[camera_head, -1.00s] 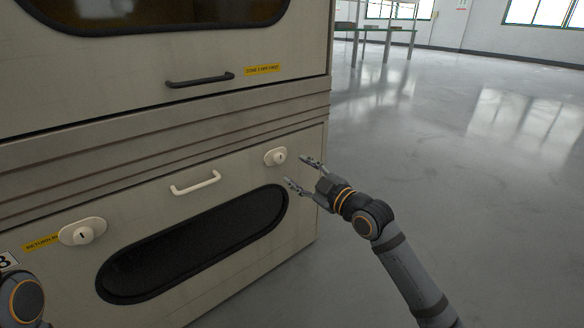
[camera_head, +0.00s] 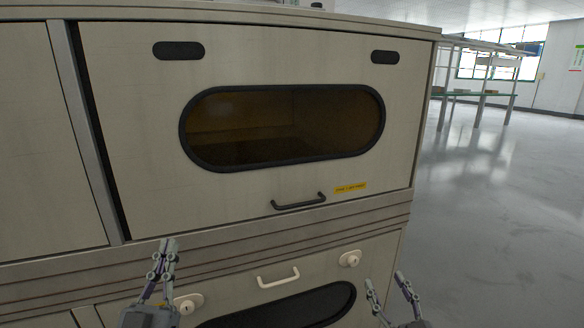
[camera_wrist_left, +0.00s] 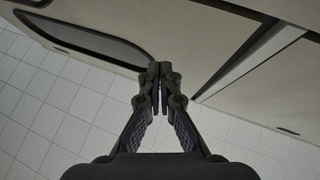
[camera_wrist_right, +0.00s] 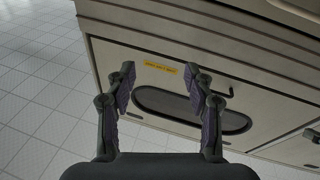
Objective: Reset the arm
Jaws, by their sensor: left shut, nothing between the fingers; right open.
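My left gripper (camera_head: 168,246) is at the lower left of the head view, in front of the cabinet near the left knob of the lower door. Its fingers meet in the left wrist view (camera_wrist_left: 160,72), with nothing between them. My right gripper (camera_head: 386,282) is at the lower right of the head view, by the lower door's right side. Its fingers are apart and empty in the right wrist view (camera_wrist_right: 160,75). Neither gripper is seen holding a handle or knob.
The cabinet has an upper door with a dark handle (camera_head: 299,201) and oval window (camera_head: 285,125). The lower door has a white handle (camera_head: 278,277), a right knob (camera_head: 350,259) and a left knob (camera_head: 188,303). Open grey floor (camera_head: 480,200) lies right; a table (camera_head: 484,95) stands beyond.

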